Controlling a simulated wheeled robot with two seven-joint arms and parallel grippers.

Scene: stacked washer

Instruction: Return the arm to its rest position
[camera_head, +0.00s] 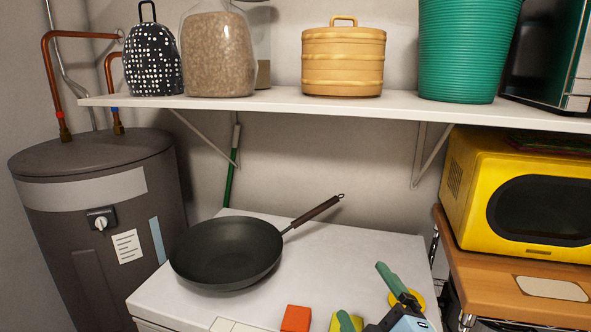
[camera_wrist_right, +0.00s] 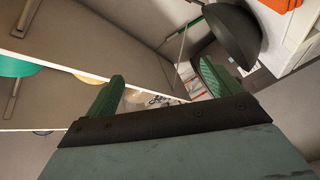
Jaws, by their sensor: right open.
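My right gripper (camera_head: 366,290) shows at the lower edge of the head view, above or at the front of the white washer top (camera_head: 350,245). Its two green fingers stand apart with nothing between them. In the right wrist view its fingers (camera_wrist_right: 160,88) are also spread and empty. The view there is strongly tilted, with the shelf on the left. My left gripper is in neither view.
A dark frying pan (camera_head: 228,252) lies left on the washer top, its handle pointing back right. An orange block (camera_head: 296,318) and yellow items (camera_head: 417,297) are near my gripper. A shelf (camera_head: 270,101) with containers overhangs behind. A yellow microwave (camera_head: 520,195) stands right, a water heater (camera_head: 95,215) left.

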